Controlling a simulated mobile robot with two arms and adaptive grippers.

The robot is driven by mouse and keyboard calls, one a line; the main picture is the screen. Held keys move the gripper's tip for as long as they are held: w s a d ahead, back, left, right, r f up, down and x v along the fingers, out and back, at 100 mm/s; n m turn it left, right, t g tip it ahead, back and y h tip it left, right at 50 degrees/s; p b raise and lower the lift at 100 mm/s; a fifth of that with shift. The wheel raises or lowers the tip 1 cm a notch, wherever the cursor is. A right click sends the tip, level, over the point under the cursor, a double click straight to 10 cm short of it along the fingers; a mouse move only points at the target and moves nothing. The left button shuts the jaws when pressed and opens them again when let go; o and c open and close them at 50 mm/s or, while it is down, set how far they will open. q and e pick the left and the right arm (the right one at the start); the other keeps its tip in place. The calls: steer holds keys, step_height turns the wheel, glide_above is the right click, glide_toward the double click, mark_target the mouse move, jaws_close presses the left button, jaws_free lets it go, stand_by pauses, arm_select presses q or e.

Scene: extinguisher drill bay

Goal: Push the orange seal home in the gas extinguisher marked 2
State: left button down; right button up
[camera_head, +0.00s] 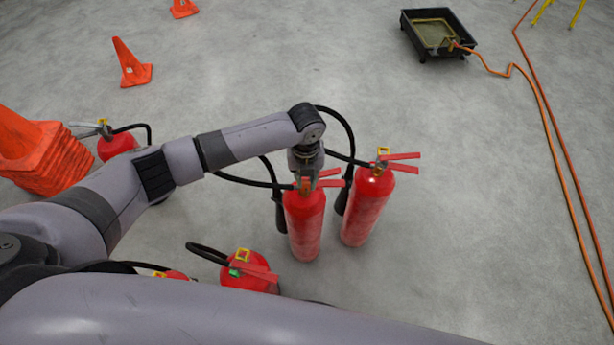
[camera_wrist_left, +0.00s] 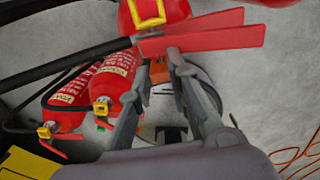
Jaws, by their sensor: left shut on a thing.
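My left gripper (camera_head: 305,172) points down at the valve of a red extinguisher (camera_head: 306,226), between its red levers and hose. In the left wrist view the fingers (camera_wrist_left: 159,68) are shut on a small orange piece, which looks like the orange seal (camera_wrist_left: 157,72), just below the red levers (camera_wrist_left: 205,32). How deep the seal sits is hidden by the fingers. A yellow ring (camera_wrist_left: 148,12) shows on the valve. No number 2 can be read on any extinguisher. My right gripper does not show.
A second red extinguisher (camera_head: 366,208) stands close on the right. Another with a green seal (camera_head: 248,272) is in front, partly behind my arm. One more (camera_head: 117,146) is at the left by stacked orange cones (camera_head: 40,150). A black tray (camera_head: 438,36) and orange hose lie far right.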

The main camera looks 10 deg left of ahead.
arm_select(q)
steer(key=shift+s+a+f, duration=0.15)
steer(key=shift+s+f, duration=0.1)
steer(key=shift+f, duration=0.25)
steer(key=shift+s+a+f, duration=0.1)
steer(key=shift+s+f, duration=0.1)
steer(key=shift+f, duration=0.3)
stand_by(0.5)
steer(key=shift+w+f, duration=0.1)
steer(key=shift+a, duration=0.1)
steer(key=c, duration=1.9)
jaws_free()
steer(key=o, duration=0.3)
steer(key=shift+w, duration=0.15)
steer(key=o, duration=0.3)
steer(key=shift+d+r, duration=0.2)
steer(key=shift+w, duration=0.1)
